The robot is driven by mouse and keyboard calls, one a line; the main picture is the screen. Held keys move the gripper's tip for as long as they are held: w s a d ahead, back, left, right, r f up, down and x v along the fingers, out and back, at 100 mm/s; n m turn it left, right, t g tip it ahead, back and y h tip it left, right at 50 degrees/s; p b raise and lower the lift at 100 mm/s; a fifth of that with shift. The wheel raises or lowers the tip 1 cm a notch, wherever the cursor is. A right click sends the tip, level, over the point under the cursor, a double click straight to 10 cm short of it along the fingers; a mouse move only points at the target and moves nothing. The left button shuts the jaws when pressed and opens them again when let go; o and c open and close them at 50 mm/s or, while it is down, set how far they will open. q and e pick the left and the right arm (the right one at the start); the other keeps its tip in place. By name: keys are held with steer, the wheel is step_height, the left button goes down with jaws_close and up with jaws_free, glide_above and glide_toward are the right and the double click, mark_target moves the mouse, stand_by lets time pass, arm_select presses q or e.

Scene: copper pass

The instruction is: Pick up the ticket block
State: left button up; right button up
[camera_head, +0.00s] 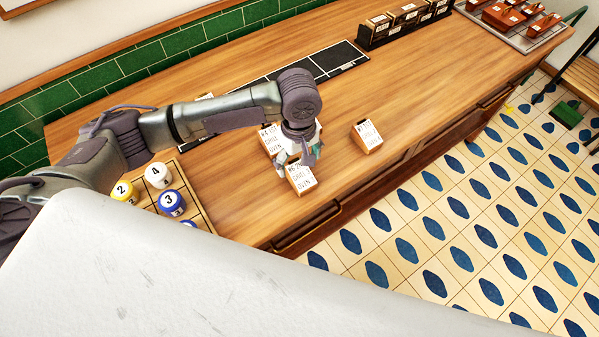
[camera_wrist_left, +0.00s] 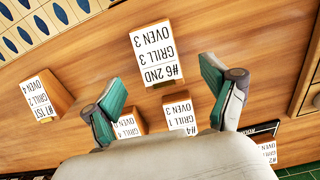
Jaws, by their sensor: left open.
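Several wooden ticket blocks with white lettered faces stand on the wooden counter (camera_head: 235,215). The "#6 2ND GRILL 3 OVEN 3" block (camera_head: 302,179) is nearest the counter's front edge; in the left wrist view it (camera_wrist_left: 158,55) shows ahead of the fingertips, in the gap between them. My left gripper (camera_head: 300,157) is open and empty, just above and behind that block. Its teal-padded fingers (camera_wrist_left: 162,88) are spread wide in the wrist view. The "#4" block (camera_head: 268,138) is partly hidden behind the gripper.
A dark strip (camera_head: 335,60) lies along the back, near a dark rack (camera_head: 405,22) of cards. Another tray (camera_head: 515,40) with brown items is far right. Counter right of the "#1" block is clear.

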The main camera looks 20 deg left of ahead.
mark_target(299, 171)
arm_select(q)
step_height(299, 171, down, 3)
steer(key=shift+w+r+p, duration=0.1)
steer(key=shift+r+p, duration=0.05)
steer(key=shift+p, duration=0.55)
step_height(299, 171, down, 2)
steer(key=shift+f, duration=0.3)
steer(key=c, duration=1.3)
arm_select(e)
steer(key=shift+t, duration=0.4)
steer(key=w, duration=0.1)
steer(key=w+r, duration=0.2)
steer(key=w, duration=0.1)
steer(key=shift+d, duration=0.15)
arm_select(q)
steer(key=shift+r, duration=0.15)
arm_select(e)
steer(key=shift+f, duration=0.15)
